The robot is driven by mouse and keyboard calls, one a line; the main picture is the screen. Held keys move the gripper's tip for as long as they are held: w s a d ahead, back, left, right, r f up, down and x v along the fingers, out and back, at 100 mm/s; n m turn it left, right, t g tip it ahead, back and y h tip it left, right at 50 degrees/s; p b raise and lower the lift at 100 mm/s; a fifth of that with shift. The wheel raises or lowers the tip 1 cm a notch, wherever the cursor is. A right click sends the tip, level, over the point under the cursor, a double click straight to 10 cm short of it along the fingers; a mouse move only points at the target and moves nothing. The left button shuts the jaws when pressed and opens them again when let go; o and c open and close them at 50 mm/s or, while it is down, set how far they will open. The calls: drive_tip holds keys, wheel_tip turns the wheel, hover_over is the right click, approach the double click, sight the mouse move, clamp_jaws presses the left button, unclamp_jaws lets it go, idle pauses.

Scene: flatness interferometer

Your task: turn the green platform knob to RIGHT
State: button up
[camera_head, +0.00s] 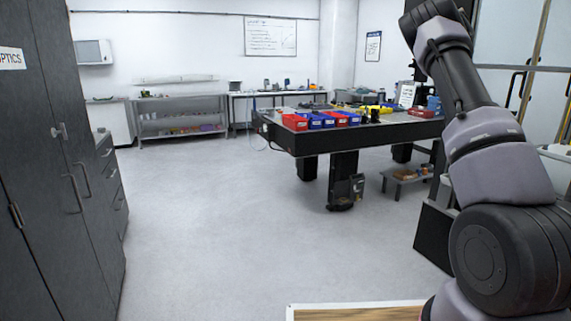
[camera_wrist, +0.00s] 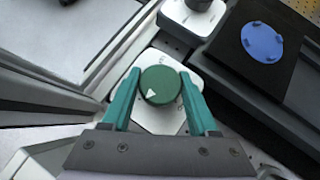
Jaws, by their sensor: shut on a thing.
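The green platform knob (camera_wrist: 160,85) shows in the wrist view, round, with a white triangular pointer near its lower left edge. It sits on a white plate (camera_wrist: 158,121) with small markings that are too blurred to read. My gripper (camera_wrist: 160,84) has its two teal fingers on either side of the knob and is shut on it. The head view shows my arm at the right, but neither the knob nor my gripper.
In the wrist view, a second white base with a dark knob (camera_wrist: 198,6) stands above, and a black plate with a blue disc (camera_wrist: 262,43) lies at upper right. In the head view, a dark table (camera_head: 370,133) holds red and blue bins; open floor (camera_head: 230,220) lies before it.

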drive_tip(key=m+g+h, duration=0.2)
drive_tip(key=m, duration=0.1)
drive_tip(key=shift+m, duration=0.3)
drive_tip(key=o, duration=1.1)
drive_tip(key=shift+r, duration=0.1)
drive_tip(key=shift+v, duration=3)
drive_tip(key=shift+s, duration=0.15)
